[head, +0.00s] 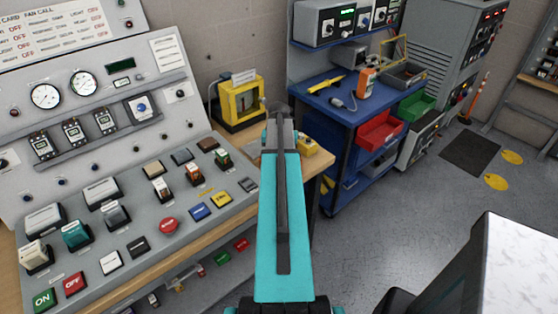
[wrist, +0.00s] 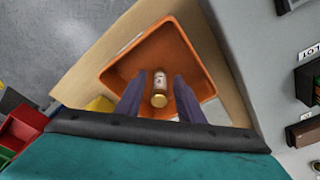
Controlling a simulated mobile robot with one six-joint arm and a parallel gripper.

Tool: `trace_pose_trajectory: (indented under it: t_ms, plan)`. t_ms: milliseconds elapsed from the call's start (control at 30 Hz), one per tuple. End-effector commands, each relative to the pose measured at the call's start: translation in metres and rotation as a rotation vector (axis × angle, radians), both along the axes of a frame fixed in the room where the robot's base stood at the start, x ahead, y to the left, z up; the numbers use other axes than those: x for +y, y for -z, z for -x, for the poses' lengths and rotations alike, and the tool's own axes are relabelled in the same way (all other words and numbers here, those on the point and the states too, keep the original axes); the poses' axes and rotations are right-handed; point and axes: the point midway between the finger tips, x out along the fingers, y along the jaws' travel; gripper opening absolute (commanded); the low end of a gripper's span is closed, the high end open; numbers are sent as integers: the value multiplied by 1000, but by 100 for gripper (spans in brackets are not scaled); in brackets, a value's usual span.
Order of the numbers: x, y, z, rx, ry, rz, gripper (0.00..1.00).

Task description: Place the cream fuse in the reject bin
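The reject bin is an orange square tray (wrist: 188,36) in the wrist view, standing on a wooden surface. The cream fuse (wrist: 160,82), with a gold cap at its near end, shows over the bin's inside, between my gripper's fingers. My gripper (wrist: 160,84) points down at the bin. Its two dark fingers stand apart, with a narrow gap on each side of the fuse, so it looks open. I cannot tell whether the fuse touches the bin floor. In the head view my teal arm hides the bin, the fuse and the fingertips.
A control desk (head: 130,250) with switches and buttons fills the left. A yellow-framed device (head: 238,102) and a small yellow box (head: 307,146) stand on the wooden bench. A blue cart (head: 335,95) with red and green bins stands behind. The floor at right is mostly clear.

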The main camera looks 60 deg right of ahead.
Motion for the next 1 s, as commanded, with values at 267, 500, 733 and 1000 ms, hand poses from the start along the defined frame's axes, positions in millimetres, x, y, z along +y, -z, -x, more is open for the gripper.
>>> trace_pose_trajectory:
  t_ms: [267, 500, 733, 1000]
  plan:
    - [0, -1, 0, 0, 1, 0, 34]
    - [0, -8, 1, -1, 1, 1, 34]
    - [3, -28, 2, -1, 1, 2, 34]
    - [7, -58, 4, -1, 1, 2, 34]
